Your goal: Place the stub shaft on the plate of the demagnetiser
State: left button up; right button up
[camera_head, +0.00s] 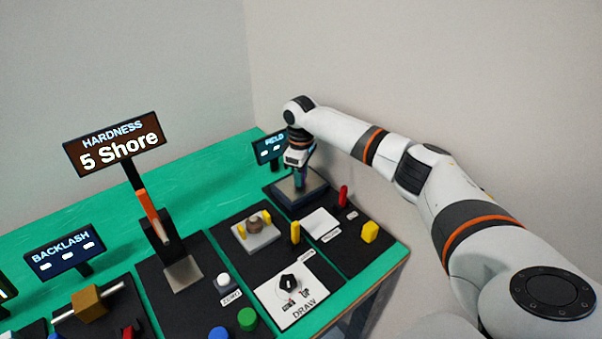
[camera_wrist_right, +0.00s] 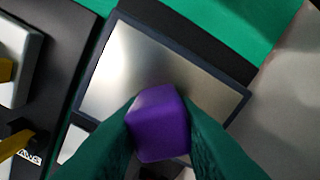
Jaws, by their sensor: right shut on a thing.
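My right gripper (camera_head: 300,176) is over the demagnetiser's metal plate (camera_head: 284,190) at the back right of the bench, under the FIELD display (camera_head: 270,149). In the right wrist view, its two green fingers are shut on a purple block-like piece, which I take to be the stub shaft (camera_wrist_right: 160,122). The piece is over the lower middle of the shiny plate (camera_wrist_right: 150,62), which has a dark frame. I cannot tell whether it touches the plate. Its lower end is hidden. My left gripper is not in view.
In front of the plate are a red knob (camera_head: 343,195), a white pad (camera_head: 320,224) and a yellow block (camera_head: 370,232). To the left stand a fixture with yellow jaws (camera_head: 254,232) and the hardness tester's display (camera_head: 115,145). Green bench top (camera_head: 190,174) is clear at the back.

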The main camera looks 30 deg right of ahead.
jog(key=o, duration=1)
jog(key=shift+f, duration=0.1)
notch_tip(320, 180, up, 12)
jog(key=shift+r+b, duration=0.15)
jog(key=shift+b, duration=0.45)
